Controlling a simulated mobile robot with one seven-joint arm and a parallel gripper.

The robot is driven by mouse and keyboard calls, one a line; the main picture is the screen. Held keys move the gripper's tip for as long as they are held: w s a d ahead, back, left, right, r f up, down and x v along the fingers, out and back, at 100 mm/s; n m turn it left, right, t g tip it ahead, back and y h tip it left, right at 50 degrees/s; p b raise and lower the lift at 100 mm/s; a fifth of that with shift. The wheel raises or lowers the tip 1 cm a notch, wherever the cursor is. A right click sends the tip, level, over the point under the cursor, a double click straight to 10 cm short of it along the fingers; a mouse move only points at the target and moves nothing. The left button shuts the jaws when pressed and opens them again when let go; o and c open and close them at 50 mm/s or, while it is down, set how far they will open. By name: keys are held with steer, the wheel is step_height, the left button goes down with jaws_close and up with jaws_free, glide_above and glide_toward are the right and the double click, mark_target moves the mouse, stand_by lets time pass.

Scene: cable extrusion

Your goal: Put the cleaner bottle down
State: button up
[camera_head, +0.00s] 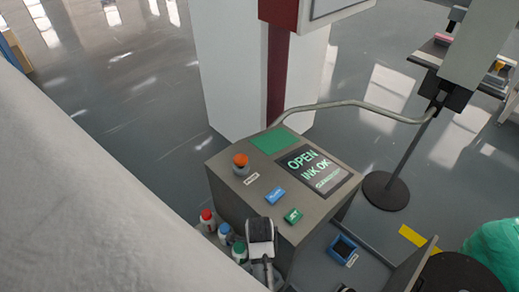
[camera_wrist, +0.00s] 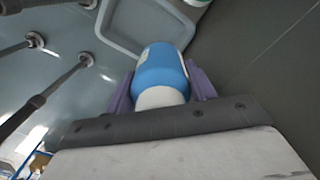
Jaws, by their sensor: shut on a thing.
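My gripper (camera_wrist: 160,82) shows in the wrist view with its two purple fingers closed on either side of a bottle. This cleaner bottle (camera_wrist: 160,70) has a wide blue part and a white end toward my palm. A shallow grey tray (camera_wrist: 106,35) with a raised rim lies beyond the bottle. I cannot tell whether the bottle touches it. I cannot make out my gripper there.
A grey console (camera_head: 235,190) with a lit screen (camera_head: 319,170) and an orange-topped knob (camera_head: 241,161) fills the middle of the head view. A bent pipe (camera_head: 350,104) and a round-based stand (camera_head: 386,190) are at its right. Thin posts (camera_wrist: 66,79) show left in the wrist view.

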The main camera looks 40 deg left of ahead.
step_height(320, 180, down, 15)
steer(key=shift+f, duration=0.2)
stand_by(0.3)
steer(key=shift+f, duration=0.2)
steer(key=o, duration=1.1)
steer(key=shift+r, duration=0.1)
step_height(320, 180, up, 12)
steer(key=shift+r, duration=0.1)
